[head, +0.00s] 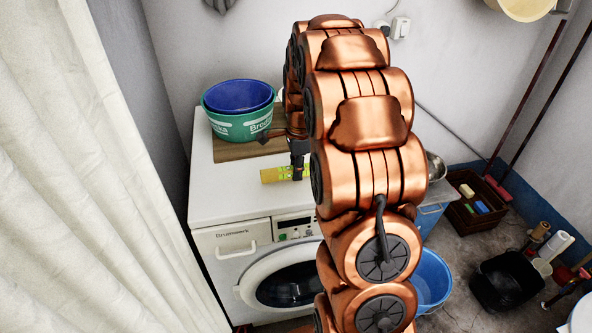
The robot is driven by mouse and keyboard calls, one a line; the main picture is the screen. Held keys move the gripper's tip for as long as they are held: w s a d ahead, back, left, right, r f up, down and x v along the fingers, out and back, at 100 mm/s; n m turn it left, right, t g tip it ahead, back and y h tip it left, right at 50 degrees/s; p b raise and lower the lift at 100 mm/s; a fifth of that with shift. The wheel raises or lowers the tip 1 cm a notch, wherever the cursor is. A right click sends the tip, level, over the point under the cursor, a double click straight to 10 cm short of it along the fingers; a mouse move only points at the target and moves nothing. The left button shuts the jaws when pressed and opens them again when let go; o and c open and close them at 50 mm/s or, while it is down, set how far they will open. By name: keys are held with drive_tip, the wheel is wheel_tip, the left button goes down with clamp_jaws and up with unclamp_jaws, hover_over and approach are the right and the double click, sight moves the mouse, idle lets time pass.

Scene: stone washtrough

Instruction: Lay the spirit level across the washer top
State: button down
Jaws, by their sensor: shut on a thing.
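The yellow spirit level (271,176) shows over the white washer top (216,194), near the middle of the machine. Its right part is hidden behind my copper arm. My gripper (299,172) is shut on the level, coming down on it from above. The level lies roughly level, running left to right in the picture. I cannot tell whether it touches the washer top or is held just above it.
Green and blue basins (236,112) stand on a brown board (240,150) at the back of the washer top. A white curtain (90,170) hangs at left. A blue bucket (432,280), a black bucket (506,283) and a wooden crate (470,212) stand at right. The washer's front left top is clear.

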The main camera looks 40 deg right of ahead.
drive_tip(key=shift+f, duration=0.6)
drive_tip(key=shift+f, duration=0.2)
drive_tip(key=c, duration=1)
unclamp_jaws()
drive_tip(key=shift+r, duration=0.15)
drive_tip(key=r, duration=0.4)
drive_tip(key=r+b, duration=0.1)
drive_tip(key=r, duration=0.7)
drive_tip(key=shift+s+d+b, duration=0.15)
drive_tip(key=shift+d+b, duration=0.2)
drive_tip(key=shift+b, duration=0.05)
